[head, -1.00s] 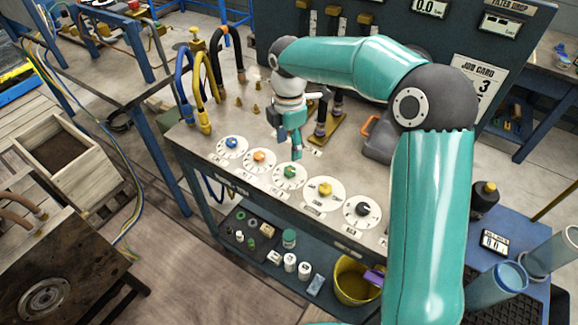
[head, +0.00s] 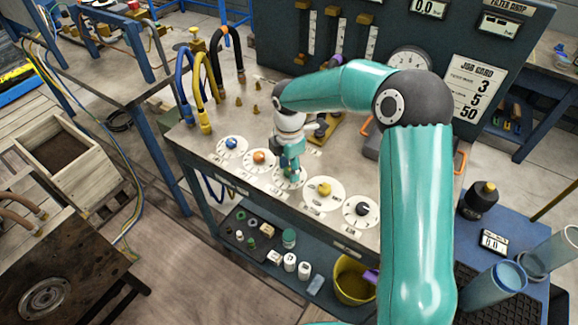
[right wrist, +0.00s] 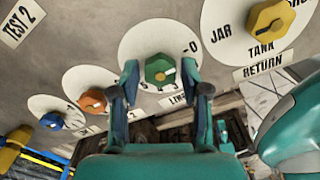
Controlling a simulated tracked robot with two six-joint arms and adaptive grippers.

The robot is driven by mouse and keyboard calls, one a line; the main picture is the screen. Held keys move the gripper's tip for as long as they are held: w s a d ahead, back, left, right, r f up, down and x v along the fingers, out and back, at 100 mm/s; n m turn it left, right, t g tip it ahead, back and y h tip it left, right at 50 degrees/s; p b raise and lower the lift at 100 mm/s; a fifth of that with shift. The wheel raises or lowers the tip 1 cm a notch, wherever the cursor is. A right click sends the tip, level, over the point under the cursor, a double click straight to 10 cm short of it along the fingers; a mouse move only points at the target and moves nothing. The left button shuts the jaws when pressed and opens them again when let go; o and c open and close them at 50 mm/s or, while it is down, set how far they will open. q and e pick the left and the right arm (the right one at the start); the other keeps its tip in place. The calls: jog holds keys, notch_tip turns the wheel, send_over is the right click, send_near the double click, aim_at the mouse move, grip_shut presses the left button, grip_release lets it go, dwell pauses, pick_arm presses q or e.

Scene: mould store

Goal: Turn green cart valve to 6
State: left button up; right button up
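The green cart valve (right wrist: 160,70) is a green knob on a round white dial (right wrist: 150,38). In the right wrist view the dial shows a 0 at upper right and small figures below the knob. In the head view my right gripper (head: 290,168) hangs over the green valve's dial and hides most of the knob. My left gripper is not in view.
Orange (head: 259,157) and blue (head: 231,143) knobs stand left of the green one, yellow (head: 324,189) and black (head: 362,209) knobs right. Upright hoses (head: 204,90) stand at the bench's back left. A job card (head: 474,92) reads 3, 5, 50.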

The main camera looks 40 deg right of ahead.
grip_shut()
